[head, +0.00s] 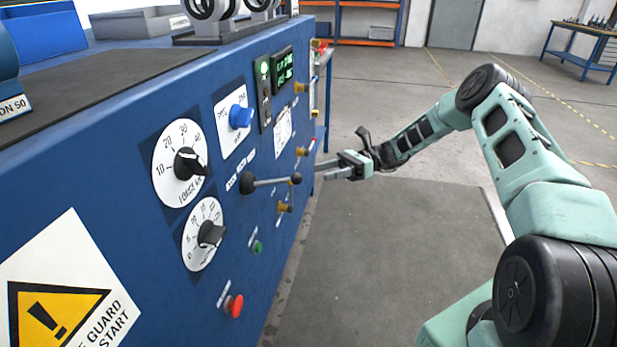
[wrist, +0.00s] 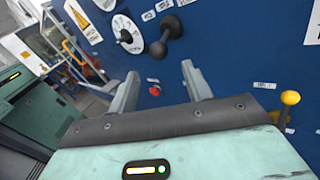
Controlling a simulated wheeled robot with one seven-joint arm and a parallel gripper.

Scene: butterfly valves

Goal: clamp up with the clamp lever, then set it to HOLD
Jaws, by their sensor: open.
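The clamp lever (head: 270,182) is a pale rod with dark ends, standing out from the blue panel. Its dark ball knob (head: 296,178) is at the outer end. Small white labels (head: 241,168) sit around its base, too small to read. In the wrist view the lever (wrist: 172,27) shows nearly end-on, with the ball (wrist: 158,48) toward the gap between the fingers. My gripper (head: 318,170) is open and empty, its fingertips just right of the ball in the head view. The fingers also show in the wrist view (wrist: 160,69); the ball lies beyond their tips.
Dials with black knobs (head: 187,164) (head: 210,234) and a blue knob (head: 240,116) are left of the lever. Yellow-based levers (head: 285,208) stick out nearby. A green button (head: 257,247) and red button (head: 234,305) are below. The floor right of the panel is clear.

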